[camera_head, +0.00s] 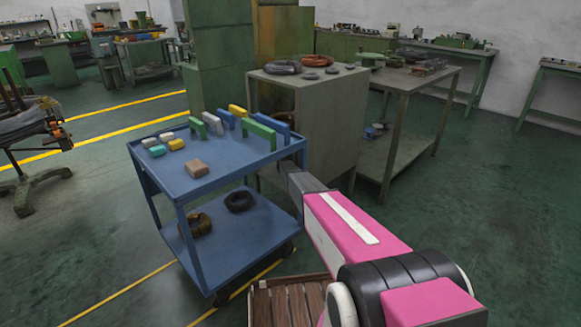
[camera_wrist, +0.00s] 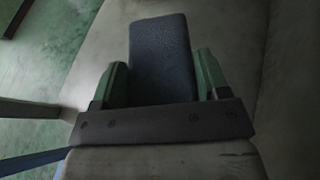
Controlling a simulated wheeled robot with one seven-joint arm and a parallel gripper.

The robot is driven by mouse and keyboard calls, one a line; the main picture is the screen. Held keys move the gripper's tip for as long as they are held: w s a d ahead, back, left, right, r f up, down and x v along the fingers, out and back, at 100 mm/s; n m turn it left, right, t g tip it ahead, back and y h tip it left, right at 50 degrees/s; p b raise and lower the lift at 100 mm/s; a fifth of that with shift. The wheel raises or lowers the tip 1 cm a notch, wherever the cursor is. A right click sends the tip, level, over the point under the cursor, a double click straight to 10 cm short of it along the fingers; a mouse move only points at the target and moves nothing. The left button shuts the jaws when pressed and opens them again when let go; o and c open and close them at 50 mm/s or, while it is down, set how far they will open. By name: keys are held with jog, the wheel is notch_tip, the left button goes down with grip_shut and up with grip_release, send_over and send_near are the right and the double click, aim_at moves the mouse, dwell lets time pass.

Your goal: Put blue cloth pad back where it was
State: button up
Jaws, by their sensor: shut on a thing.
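The blue cloth pad (camera_wrist: 162,62) shows in the wrist view as a dark blue, upright rectangular block between the two green fingers. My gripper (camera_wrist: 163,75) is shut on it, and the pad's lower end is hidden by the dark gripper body. Behind the pad is a plain grey surface, with green floor at the left. In the head view my pink arm reaches toward the gap between the blue cart (camera_head: 205,183) and the grey cabinet (camera_head: 335,125). The fingers and the held pad cannot be made out clearly there.
Several coloured blocks and green and blue upright pieces stand on the cart's top, including a brown block (camera_head: 196,168). Dark coils (camera_head: 240,201) lie on its lower shelf. The cabinet top holds coils (camera_head: 282,67); a metal table (camera_head: 412,78) stands right of it. Floor at right is clear.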

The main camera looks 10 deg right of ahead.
jog(key=shift+w+f, duration=0.1)
jog(key=shift+w, duration=0.25)
jog(key=w+a+f, duration=0.1)
jog(key=w+f, duration=0.1)
jog(key=w, duration=0.1)
jog(key=w+a+f, duration=0.1)
jog(key=w+f, duration=0.1)
jog(key=w, duration=0.2)
jog(key=w+a+f, duration=0.2)
jog(key=w, duration=0.1)
jog(key=shift+w+f, duration=0.2)
jog(key=shift+f, duration=2.2)
jog(key=o, duration=1.1)
jog(key=shift+f, duration=0.1)
jog(key=shift+c, duration=0.2)
